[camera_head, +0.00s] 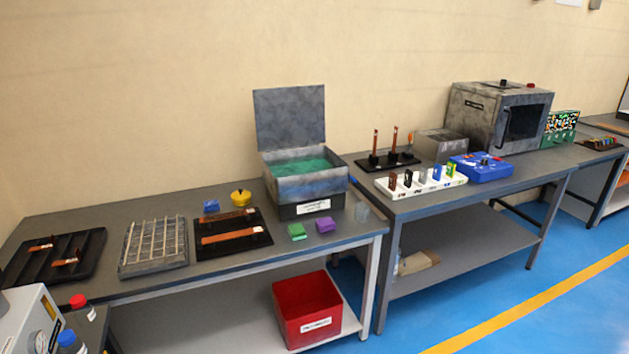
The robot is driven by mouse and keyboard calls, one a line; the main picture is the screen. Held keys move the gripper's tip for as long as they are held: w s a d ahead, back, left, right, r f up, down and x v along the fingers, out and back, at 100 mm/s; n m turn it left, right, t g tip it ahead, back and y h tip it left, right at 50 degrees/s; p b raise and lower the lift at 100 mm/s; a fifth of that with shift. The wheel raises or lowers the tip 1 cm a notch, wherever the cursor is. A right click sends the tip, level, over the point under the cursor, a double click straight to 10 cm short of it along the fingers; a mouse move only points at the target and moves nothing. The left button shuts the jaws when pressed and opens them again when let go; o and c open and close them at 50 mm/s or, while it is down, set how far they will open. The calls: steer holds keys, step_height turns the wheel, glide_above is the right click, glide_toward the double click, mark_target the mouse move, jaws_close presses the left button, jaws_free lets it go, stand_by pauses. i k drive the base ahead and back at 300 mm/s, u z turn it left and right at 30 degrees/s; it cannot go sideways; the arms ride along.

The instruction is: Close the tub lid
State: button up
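The tub (312,184) is a grey metal box on a dark base with a white label, standing at the right end of the left table. Its inside shows a green surface (300,166). The tub lid (290,118) is a grey mottled panel. It stands upright, open, at the back edge of the tub near the wall. My gripper is not in view.
The left table (100,220) also holds a wire rack (153,245), dark trays with copper bars (228,230), a yellow pot (241,197), and green (296,231) and purple (326,225) blocks before the tub. A red bin (306,310) sits below. Blue floor (470,300) in front is clear.

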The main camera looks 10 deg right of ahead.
mark_target(289, 117)
steer(key=u, duration=0.15)
steer(key=i, duration=0.9)
steer(key=u, duration=4.3)
steer(key=i, duration=0.1)
steer(key=z, duration=2.85)
